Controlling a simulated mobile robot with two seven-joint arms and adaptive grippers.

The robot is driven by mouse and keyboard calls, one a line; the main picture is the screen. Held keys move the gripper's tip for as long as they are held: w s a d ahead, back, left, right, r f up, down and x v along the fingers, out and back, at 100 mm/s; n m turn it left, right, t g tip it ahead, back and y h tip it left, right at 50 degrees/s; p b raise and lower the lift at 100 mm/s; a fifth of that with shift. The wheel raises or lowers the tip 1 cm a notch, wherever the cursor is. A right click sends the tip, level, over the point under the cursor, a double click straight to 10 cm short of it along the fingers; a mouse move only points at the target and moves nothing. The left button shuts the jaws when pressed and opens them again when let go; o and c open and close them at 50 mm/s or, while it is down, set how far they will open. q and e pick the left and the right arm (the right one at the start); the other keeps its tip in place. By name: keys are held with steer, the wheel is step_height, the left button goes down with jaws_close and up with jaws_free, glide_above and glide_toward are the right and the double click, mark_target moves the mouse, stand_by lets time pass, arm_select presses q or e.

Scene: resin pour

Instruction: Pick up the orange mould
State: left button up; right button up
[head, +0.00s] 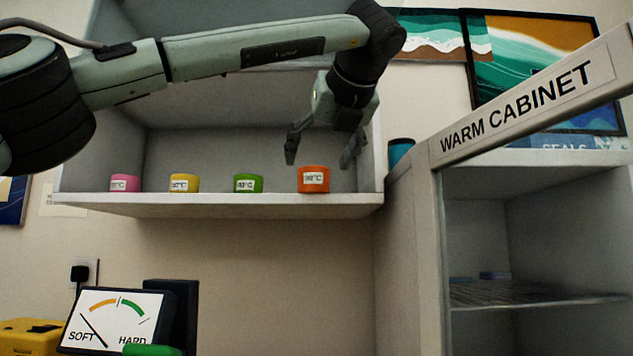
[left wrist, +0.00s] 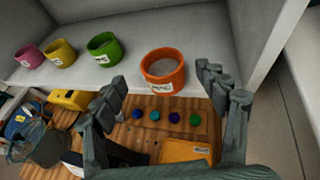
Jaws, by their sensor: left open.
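The orange mould (head: 314,181) stands upright at the right end of a white wall shelf, with a white temperature label on its front. It also shows in the left wrist view (left wrist: 162,72), where it is round and open at the top. My left gripper (head: 322,150) is open and empty, reaching down from above at the mould. In the left wrist view its fingers (left wrist: 165,95) are spread, with the mould beyond and between the tips. I see no contact. My right gripper is not in view.
Green (head: 248,183), yellow (head: 184,183) and pink (head: 125,183) moulds stand in a row to the left on the shelf (head: 230,205). The shelf's side wall (head: 373,150) is close on the right. The warm cabinet (head: 436,240) stands beyond it.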

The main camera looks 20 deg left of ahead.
mark_target(316, 190)
arm_select(q)
steer(key=shift+p+x, duration=0.4)
steer(key=shift+x, duration=1.55)
steer(key=shift+w+d, duration=0.1)
steer(key=shift+d, duration=0.05)
steer(key=c, duration=1.3)
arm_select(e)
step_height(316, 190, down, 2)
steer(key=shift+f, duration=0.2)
arm_select(q)
steer(key=shift+r, duration=0.15)
